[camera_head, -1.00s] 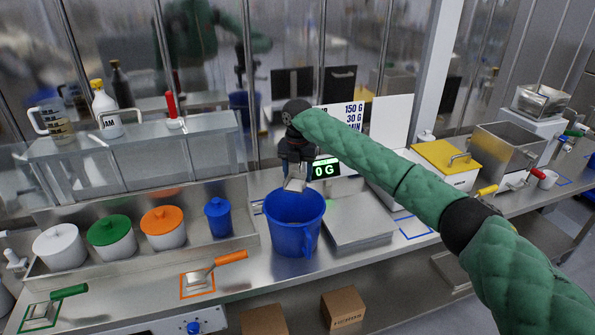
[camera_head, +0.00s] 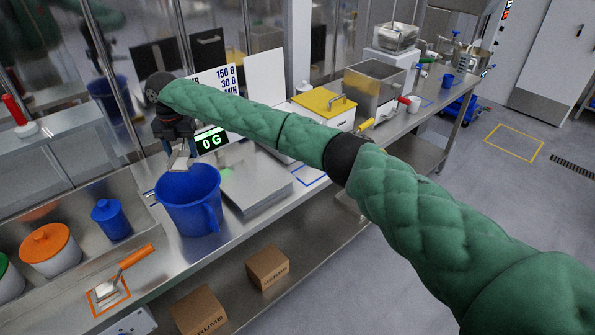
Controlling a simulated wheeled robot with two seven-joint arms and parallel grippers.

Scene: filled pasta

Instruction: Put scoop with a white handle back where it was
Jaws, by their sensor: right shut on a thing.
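My right gripper (camera_head: 176,140) comes in from the right at the end of the green arm and points down above the blue jug (camera_head: 190,205). It is shut on a scoop (camera_head: 180,159), of which only the metal scoop part shows, just over the jug's mouth. The scoop's handle is hidden by the gripper, so its colour cannot be seen. My left gripper is not in view.
An orange-handled scoop (camera_head: 122,270) lies in an orange outline. A blue canister (camera_head: 111,219) and an orange-lidded tub (camera_head: 50,250) stand left. A flat metal plate (camera_head: 255,188) lies right of the jug, before the 0 G display (camera_head: 211,140). A yellow-lidded box (camera_head: 325,103) stands farther right.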

